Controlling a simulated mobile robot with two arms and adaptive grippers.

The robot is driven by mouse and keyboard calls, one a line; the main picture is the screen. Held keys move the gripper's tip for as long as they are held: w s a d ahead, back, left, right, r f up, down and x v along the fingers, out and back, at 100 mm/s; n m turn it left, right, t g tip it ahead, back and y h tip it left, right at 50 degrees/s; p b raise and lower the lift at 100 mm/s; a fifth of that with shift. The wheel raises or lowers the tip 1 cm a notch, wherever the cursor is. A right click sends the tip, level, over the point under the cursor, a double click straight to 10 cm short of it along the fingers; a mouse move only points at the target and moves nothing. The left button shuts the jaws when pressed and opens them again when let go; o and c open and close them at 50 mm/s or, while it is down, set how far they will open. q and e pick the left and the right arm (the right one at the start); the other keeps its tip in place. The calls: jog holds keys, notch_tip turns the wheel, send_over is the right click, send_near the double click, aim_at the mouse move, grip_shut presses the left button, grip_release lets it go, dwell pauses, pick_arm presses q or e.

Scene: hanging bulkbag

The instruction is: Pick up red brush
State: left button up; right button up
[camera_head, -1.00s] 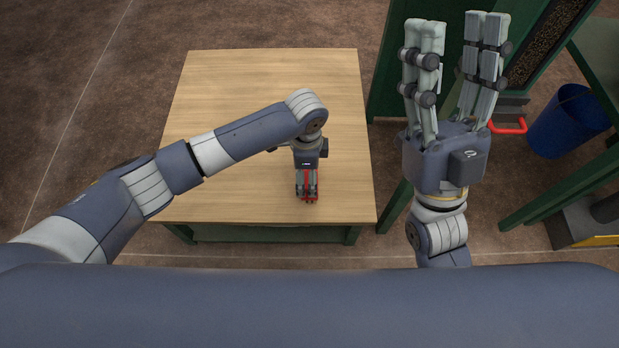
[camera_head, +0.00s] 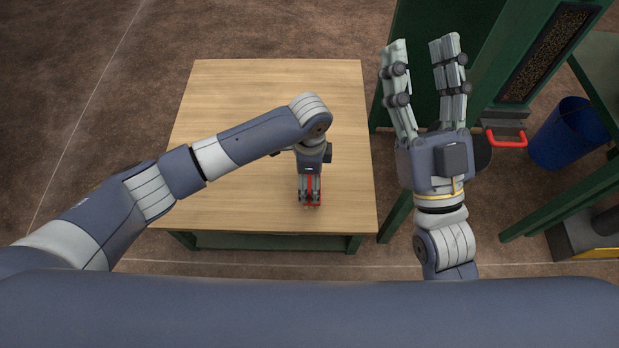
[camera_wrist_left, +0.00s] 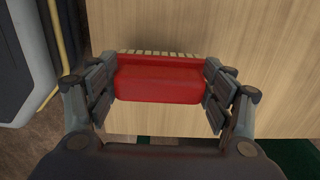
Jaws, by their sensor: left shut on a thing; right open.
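The red brush (camera_wrist_left: 158,84) is between the fingers of my left gripper (camera_wrist_left: 160,92) in the left wrist view. The fingers press on its two short ends, and a row of pale bristles shows along its far edge. In the head view my left gripper (camera_head: 310,190) points down over the front part of the wooden table, and the red brush (camera_head: 311,203) shows only in small parts around the fingers. I cannot tell whether the brush touches the tabletop. My right gripper (camera_head: 424,70) is open and empty, its fingers pointing up, to the right of the table.
The wooden table (camera_head: 240,85) has a bare top apart from the brush. A green machine frame (camera_head: 450,20) with a red handle (camera_head: 505,138) stands at the right. A blue bin (camera_head: 570,135) stands further right. Brown floor lies left of the table.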

pick_arm(q)
jog(key=shift+s+a+r+p, duration=0.15)
jog(key=shift+s+r+p, duration=0.2)
jog(key=shift+s, duration=0.2)
jog(key=shift+s+a+r+p, duration=0.1)
jog(key=shift+s+r+p, duration=0.25)
jog(key=shift+s, duration=0.15)
pick_arm(e)
jog(key=w+f+g+h+p, duration=0.3)
jog(key=f+g, duration=0.5)
jog(key=f, duration=0.6)
pick_arm(q)
jog(key=s+a+r+p, duration=0.1)
jog(key=s+a, duration=0.2)
jog(key=s, duration=1)
jog(key=shift+s+a+p, duration=0.2)
jog(key=shift+p, duration=0.15)
pick_arm(e)
jog(key=s+d+f+g+h, duration=0.1)
jog(key=s+d+f+g, duration=0.1)
jog(key=s+f+g, duration=0.2)
jog(key=s+d+f+g+h, duration=0.1)
jog(key=s+d+f+g, duration=0.2)
jog(key=f, duration=0.5)
jog(key=shift+s+f+m+g, duration=0.4)
jog(key=shift+s+g, duration=0.1)
jog(key=shift+g, duration=0.5)
